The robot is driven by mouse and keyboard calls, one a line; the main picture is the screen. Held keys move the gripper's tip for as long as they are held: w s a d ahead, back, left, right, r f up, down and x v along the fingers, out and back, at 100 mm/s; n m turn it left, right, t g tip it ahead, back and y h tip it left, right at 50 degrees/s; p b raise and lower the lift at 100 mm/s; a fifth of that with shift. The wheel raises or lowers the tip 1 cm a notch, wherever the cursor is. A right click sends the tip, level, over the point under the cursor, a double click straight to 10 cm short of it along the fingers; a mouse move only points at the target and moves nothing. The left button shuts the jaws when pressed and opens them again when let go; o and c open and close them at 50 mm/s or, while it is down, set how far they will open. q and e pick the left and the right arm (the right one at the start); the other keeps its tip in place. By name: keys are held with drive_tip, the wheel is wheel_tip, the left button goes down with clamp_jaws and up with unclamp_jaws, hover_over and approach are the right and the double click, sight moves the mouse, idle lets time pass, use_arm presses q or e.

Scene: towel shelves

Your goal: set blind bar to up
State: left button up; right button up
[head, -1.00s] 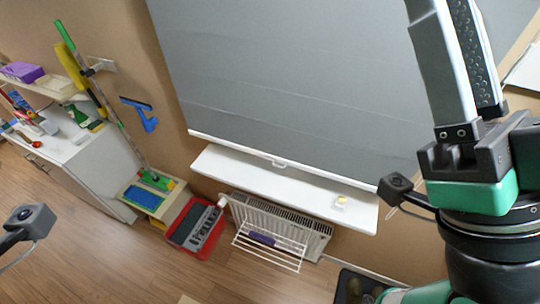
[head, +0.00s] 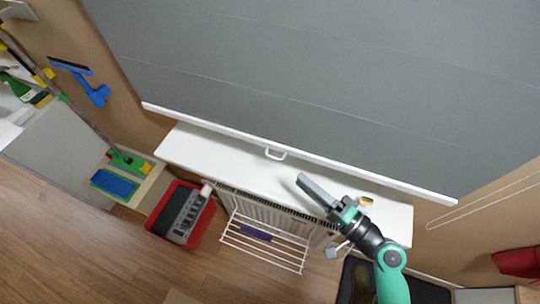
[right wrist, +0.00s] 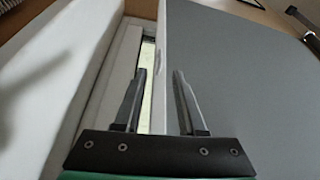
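The grey blind (head: 300,70) hangs low over the window. Its white bottom bar (head: 370,177) runs just above the white sill (head: 220,152), with a small white handle (head: 275,154) near its middle. My right gripper (head: 301,179) is over the sill, just below and to the right of the handle, apparently apart from it. In the right wrist view its two fingers (right wrist: 159,72) are parted with nothing between them. There the grey blind (right wrist: 235,75) fills the right side, with its white bar edge (right wrist: 162,40) ahead between the fingers. My left gripper is out of view.
A white radiator (head: 250,207) with a drying rack (head: 265,246) is under the sill. A small yellow-topped item (head: 366,201) sits on the sill beside my right gripper. A red crate (head: 157,218) stands on the floor at left. A cord loop (head: 480,207) hangs at right.

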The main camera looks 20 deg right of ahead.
sight(272, 156)
drive_tip(key=p+x, duration=0.1)
drive_tip(key=x, duration=1)
drive_tip(key=shift+w+a+r, duration=0.15)
drive_tip(key=shift+a, duration=0.05)
clamp_jaws()
idle(0.9)
